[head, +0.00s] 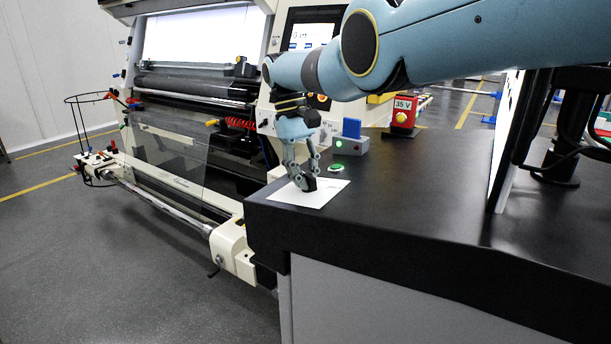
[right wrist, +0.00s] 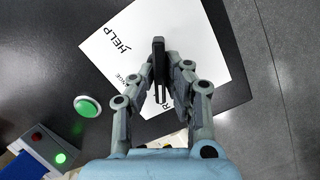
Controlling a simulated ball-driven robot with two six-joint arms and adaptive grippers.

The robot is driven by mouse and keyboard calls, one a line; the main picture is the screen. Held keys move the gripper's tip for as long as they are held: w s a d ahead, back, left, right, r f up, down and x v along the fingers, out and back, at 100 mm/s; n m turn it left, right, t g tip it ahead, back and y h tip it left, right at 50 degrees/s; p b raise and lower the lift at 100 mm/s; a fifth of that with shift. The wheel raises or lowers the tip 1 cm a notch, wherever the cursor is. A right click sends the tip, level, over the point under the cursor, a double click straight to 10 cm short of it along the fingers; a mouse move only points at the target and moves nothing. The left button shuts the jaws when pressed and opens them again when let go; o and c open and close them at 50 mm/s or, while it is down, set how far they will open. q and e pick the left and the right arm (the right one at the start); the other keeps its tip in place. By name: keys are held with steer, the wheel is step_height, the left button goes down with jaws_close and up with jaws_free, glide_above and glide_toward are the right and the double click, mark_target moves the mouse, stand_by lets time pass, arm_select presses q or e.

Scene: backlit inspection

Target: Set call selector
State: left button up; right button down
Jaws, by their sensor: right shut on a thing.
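The call selector is a black bar-shaped knob (right wrist: 158,48) on a white label plate (right wrist: 198,38). The plate (head: 322,196) also shows in the head view, near the left corner of the black counter. HELP is readable on the plate, left of the knob's far end; part of another word, ending in ANGE, shows nearer. Other lettering is hidden by my fingers. My right gripper (head: 304,183) reaches down over the plate, its two fingers shut on the knob from both sides in the right wrist view (right wrist: 161,85). My left gripper is not in view.
A round green button (right wrist: 88,106) lies beside the plate. Behind it stands a grey box (head: 350,146) with a blue card and a lit green lamp. The counter's front (head: 420,210) is clear.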

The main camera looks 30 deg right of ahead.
steer(key=shift+w+r, duration=0.1)
stand_by(0.3)
steer(key=c, duration=1.4)
jaws_free()
